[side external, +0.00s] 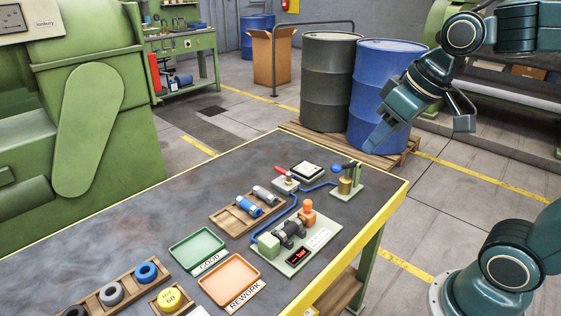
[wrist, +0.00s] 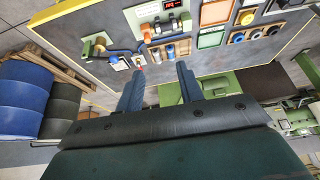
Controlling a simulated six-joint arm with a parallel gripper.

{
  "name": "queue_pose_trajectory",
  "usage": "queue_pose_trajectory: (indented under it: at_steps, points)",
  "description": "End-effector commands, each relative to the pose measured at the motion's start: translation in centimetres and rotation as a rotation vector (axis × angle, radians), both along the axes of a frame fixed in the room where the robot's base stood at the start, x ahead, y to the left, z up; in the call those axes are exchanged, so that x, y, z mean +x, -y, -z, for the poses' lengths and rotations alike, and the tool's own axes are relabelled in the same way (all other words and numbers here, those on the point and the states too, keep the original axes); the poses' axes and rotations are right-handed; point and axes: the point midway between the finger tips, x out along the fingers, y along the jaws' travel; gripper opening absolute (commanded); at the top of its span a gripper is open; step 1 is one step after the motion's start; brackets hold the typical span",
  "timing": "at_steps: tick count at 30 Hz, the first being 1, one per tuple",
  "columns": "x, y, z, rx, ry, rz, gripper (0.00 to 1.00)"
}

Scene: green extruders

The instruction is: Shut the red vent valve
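The vent valve is a small pale block (side external: 287,185) with a red lever handle (side external: 282,171), on the far part of the workbench. The lever points up and left from the block. In the wrist view the valve (wrist: 138,60) is small, just beyond the left fingertip; its lever is too small to read. A blue hose (side external: 318,186) runs from the block. My gripper (side external: 420,133) is open and empty, high beyond the bench's far right corner and well apart from the valve. Its two fingers also show spread in the wrist view (wrist: 160,78).
Next to the valve are a white pad with a dark frame (side external: 307,170), a green stand with a brass part (side external: 348,184), and a wooden tray with cylinders (side external: 232,220). A fixture plate (side external: 312,252), green tray (side external: 198,248) and orange tray (side external: 232,279) lie nearer. Drums (side external: 332,80) stand behind.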

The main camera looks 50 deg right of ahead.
Motion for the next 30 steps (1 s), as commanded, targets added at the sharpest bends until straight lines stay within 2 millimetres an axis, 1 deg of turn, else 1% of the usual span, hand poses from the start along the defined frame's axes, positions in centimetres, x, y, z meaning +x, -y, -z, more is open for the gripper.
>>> queue_pose_trajectory:
  at_steps: [1,7,14,18,23,30]
  points:
    - [1.3,0.3,-0.1,0.003,-0.008,0.002,0.37]
    - [6.0,1.3,-0.4,0.017,-0.022,-0.001,0.37]
    - [11.5,3.1,0.3,0.038,-0.036,-0.005,0.37]
    - [14.7,4.5,1.3,0.052,-0.046,-0.007,0.37]
    - [18.2,6.2,2.8,0.071,-0.054,-0.006,0.37]
    - [23.1,9.3,6.0,0.102,-0.064,-0.005,0.37]
